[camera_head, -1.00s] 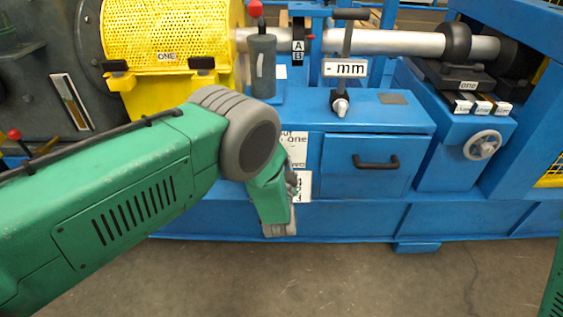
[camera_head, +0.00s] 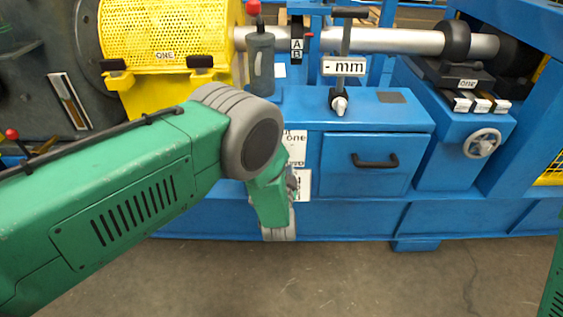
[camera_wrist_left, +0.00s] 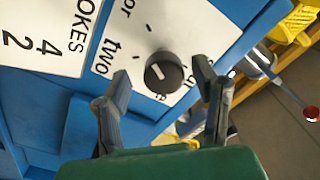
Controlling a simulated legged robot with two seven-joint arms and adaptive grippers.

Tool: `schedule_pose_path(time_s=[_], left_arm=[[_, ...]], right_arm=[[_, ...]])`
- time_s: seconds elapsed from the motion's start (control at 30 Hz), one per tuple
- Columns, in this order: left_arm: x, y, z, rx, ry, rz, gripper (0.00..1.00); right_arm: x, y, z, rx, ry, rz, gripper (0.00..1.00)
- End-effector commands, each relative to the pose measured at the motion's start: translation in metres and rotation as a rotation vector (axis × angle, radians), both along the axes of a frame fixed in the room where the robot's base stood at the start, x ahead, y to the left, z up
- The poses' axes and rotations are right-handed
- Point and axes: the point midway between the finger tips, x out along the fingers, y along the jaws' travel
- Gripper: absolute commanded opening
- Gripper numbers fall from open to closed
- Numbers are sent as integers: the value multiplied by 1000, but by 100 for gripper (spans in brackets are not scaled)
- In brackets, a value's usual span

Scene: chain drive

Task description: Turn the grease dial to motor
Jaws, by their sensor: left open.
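The grease dial (camera_wrist_left: 163,73) is a round black knob with a white pointer line, on a white label plate (camera_wrist_left: 139,42) in the left wrist view. The label shows "two" and other partly cut or covered words; a word ending in "or" is at the top. The pointer lies toward the "two" side. My left gripper (camera_wrist_left: 162,78) is open, with one finger on either side of the dial; I cannot tell whether either touches it. In the head view my left arm hides the dial, and the gripper (camera_head: 291,184) shows only partly beside the machine front.
A white card (camera_wrist_left: 45,35) reading "OKES 4 2" is beside the dial. In the head view, a blue drawer (camera_head: 375,162) with a black handle is right of the gripper. A yellow perforated guard (camera_head: 165,35) and a grey lever (camera_head: 261,65) stand above my arm. The floor in front is clear.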

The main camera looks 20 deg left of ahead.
Motion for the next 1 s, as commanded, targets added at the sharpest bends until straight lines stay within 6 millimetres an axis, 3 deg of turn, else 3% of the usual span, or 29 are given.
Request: schedule_pose_path(time_s=[0.3,0.5,0.7,1.0], left_arm=[[-64,-20,-1,1,6,-3,54],[-93,-28,-2,1,5,-2,54],[-103,-31,-2,0,5,-2,54],[-103,-31,-2,0,4,-2,54]], right_arm=[[0,0,0,0,0,0,40],[0,0,0,0,0,0,40],[0,0,0,0,0,0,40],[2,0,-1,0,2,0,40]])
